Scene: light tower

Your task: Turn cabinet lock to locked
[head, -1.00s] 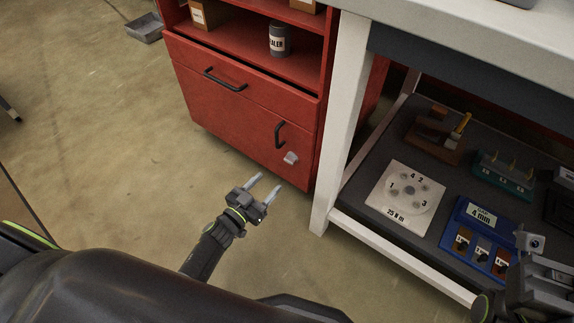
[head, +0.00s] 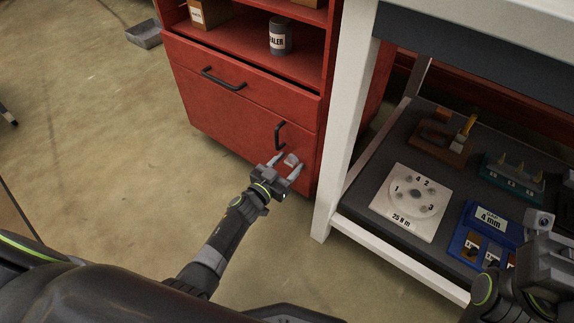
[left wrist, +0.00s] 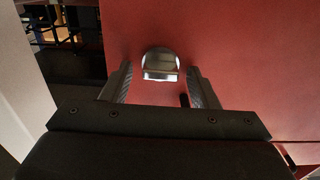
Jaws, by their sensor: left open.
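The red cabinet (head: 235,123) stands ahead, with a drawer above and a door below. The cabinet lock (head: 291,160) is a small silver knob low on the door near its right edge. In the left wrist view the lock (left wrist: 160,64) is a rounded metal knob on the red door. My left gripper (head: 287,162) is open, its two fingers pointing at the door on either side of the lock. In the left wrist view the fingers (left wrist: 160,84) stand apart with a gap to the knob. My right gripper (head: 550,262) is at the right edge, partly cut off; its jaws are unclear.
A black door handle (head: 280,135) sits just above the lock, and a drawer handle (head: 223,79) higher up. A white bench leg (head: 341,130) stands close to the right of the cabinet. The bench's lower shelf (head: 368,178) holds several items.

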